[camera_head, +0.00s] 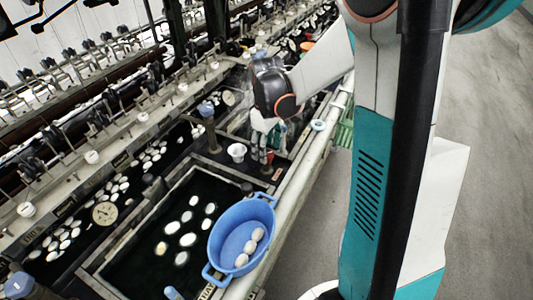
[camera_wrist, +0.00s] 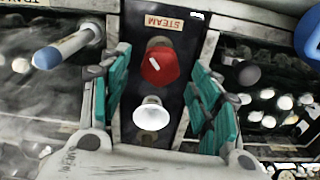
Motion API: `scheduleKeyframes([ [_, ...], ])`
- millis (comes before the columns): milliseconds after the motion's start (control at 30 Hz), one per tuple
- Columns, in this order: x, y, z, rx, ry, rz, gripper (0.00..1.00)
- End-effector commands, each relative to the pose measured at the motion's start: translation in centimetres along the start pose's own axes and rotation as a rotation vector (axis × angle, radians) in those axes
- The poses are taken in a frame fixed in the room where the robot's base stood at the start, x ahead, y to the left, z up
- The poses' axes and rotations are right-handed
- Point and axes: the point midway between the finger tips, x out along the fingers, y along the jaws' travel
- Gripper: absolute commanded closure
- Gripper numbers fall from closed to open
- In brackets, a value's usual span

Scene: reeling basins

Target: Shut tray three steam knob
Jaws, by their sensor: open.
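The red steam knob (camera_wrist: 160,66) sits on a dark panel in the wrist view, below a label (camera_wrist: 164,23) reading STEAM. A white mark on its face lies at a slant. My gripper (camera_wrist: 158,88) is open, with teal finger pads to the left and right of the panel. The knob shows between them, and neither finger appears to hold it. In the head view my gripper (camera_head: 265,146) hangs over the basin edge. A small red spot (camera_head: 267,170) just below it may be the knob. The tray number is not readable.
A white cup-shaped piece (camera_wrist: 151,115) stands close to the knob between my fingers. A blue-tipped handle (camera_wrist: 68,47) sticks out at the left. In the head view, a blue basket (camera_head: 219,224) with white cocoons sits at the basin's near edge. Open floor lies to the right.

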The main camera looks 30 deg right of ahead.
Motion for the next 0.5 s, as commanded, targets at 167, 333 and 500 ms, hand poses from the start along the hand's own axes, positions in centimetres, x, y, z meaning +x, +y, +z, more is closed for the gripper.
scheduleKeyframes([
  [167,1.31,0.01,-0.02,0.0,0.0,0.0,0.43],
  [333,1.44,0.0,0.0,0.0,0.0,0.0,0.43],
  [500,1.41,0.0,0.0,0.0,0.0,0.0,0.5],
])
